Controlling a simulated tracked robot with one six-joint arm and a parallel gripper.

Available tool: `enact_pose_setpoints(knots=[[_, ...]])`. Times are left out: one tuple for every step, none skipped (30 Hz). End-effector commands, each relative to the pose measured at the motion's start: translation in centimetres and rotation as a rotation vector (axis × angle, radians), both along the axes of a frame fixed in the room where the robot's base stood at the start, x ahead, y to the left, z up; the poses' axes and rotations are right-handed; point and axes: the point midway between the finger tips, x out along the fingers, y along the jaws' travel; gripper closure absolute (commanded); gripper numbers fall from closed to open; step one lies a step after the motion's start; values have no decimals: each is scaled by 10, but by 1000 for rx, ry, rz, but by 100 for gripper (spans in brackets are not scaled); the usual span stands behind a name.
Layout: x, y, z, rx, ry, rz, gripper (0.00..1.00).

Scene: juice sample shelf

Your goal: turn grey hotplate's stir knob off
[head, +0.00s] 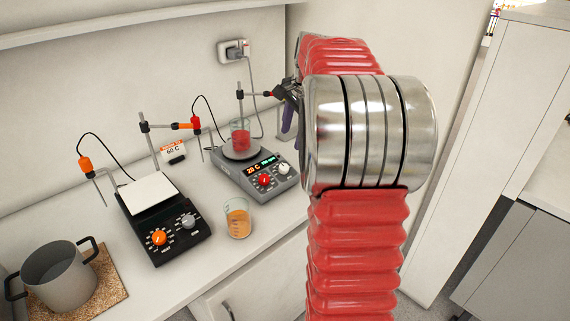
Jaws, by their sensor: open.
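The grey hotplate (238,178) stands on the bench in the middle of the head view. Its front has a red knob (264,180) on the left and a white knob (284,168) on the right. The lit display (260,165) shows an orange 25 C and a blue rpm reading too small to read surely. The white knob is on the rpm side; its pointer setting is too small to tell. A beaker of red liquid (240,138) sits on the plate. My gripper (288,120) shows partly behind my arm, above and behind the knobs, apart from them and open.
A beaker of orange juice (238,218) stands just in front of the grey hotplate. A black hotplate (165,225) and a steel pot (62,274) stand to the left. Stand rods and cables rise behind. My arm hides the bench's right end.

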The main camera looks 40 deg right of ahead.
Motion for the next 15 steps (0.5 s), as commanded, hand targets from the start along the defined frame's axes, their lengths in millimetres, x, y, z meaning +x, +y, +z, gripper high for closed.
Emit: enact_pose_setpoints(knots=[[-1,1,-1,10,2,-20,55],[-1,1,-1,14,3,-30,55],[-1,2,-1,18,3,-43,55],[-1,2,-1,20,2,-48,55],[-1,2,-1,21,2,-51,55],[-1,2,-1,22,2,-53,55],[-1,2,-1,22,2,-53,55],[-1,2,-1,22,2,-53,55],[-1,2,-1,22,2,-52,55],[-1,2,-1,22,2,-52,55],[-1,2,-1,22,2,-52,55],[-1,2,-1,21,2,-51,55],[-1,2,-2,21,2,-51,55],[-1,2,-2,21,2,-51,55],[-1,1,-3,21,2,-51,55]])
